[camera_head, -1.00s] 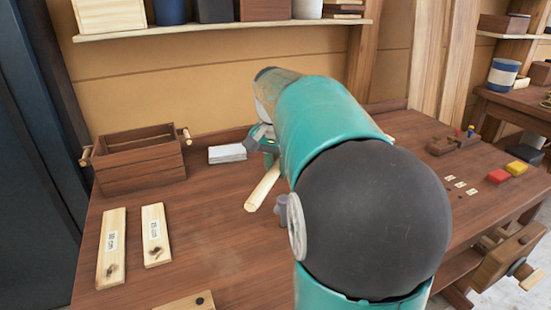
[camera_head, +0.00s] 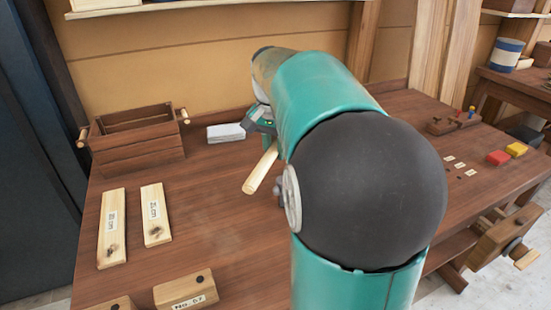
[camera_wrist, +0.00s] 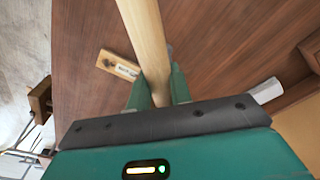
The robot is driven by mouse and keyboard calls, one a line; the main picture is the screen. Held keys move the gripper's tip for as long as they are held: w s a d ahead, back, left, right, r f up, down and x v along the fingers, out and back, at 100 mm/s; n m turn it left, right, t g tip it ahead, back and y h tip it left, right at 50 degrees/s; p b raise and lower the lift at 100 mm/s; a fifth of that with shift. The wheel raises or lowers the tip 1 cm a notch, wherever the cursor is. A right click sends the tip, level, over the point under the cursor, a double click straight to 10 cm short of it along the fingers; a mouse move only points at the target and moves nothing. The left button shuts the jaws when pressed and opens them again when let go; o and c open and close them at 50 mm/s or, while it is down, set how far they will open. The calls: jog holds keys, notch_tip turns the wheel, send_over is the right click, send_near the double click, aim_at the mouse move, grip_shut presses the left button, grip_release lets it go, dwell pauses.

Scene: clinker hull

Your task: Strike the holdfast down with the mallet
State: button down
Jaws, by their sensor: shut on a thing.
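A pale wooden handle, which I take for the mallet's (camera_head: 262,170), sticks out from my gripper (camera_head: 262,125) over the bench. In the wrist view the handle (camera_wrist: 148,40) runs from between the two green fingers (camera_wrist: 158,88) to the top edge. My gripper is shut on it. No mallet head shows in either view. A small grey piece (camera_head: 279,188) shows beside my arm, just right of the handle; it may be the holdfast, but my arm covers most of that area. I cannot tell its height or whether it touches the handle.
On the bench (camera_head: 215,215) are a wooden tote (camera_head: 140,150), a white block (camera_head: 226,133), two labelled boards (camera_head: 112,230) (camera_head: 156,215) and a numbered block (camera_head: 186,291). Red (camera_head: 498,158) and yellow (camera_head: 516,149) blocks lie at right. A vise (camera_head: 500,248) juts from the right side.

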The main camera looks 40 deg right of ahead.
jog(key=shift+s+a+r, duration=0.15)
jog(key=shift+s+r, duration=0.15)
jog(key=shift+s, duration=0.05)
jog(key=shift+w+r, duration=0.1)
jog(key=shift+w, duration=0.2)
notch_tip(320, 180, up, 3)
jog(key=shift+s+r, duration=0.15)
jog(key=shift+r, duration=0.4)
jog(key=shift+s+r, duration=0.1)
jog(key=shift+r, duration=0.2)
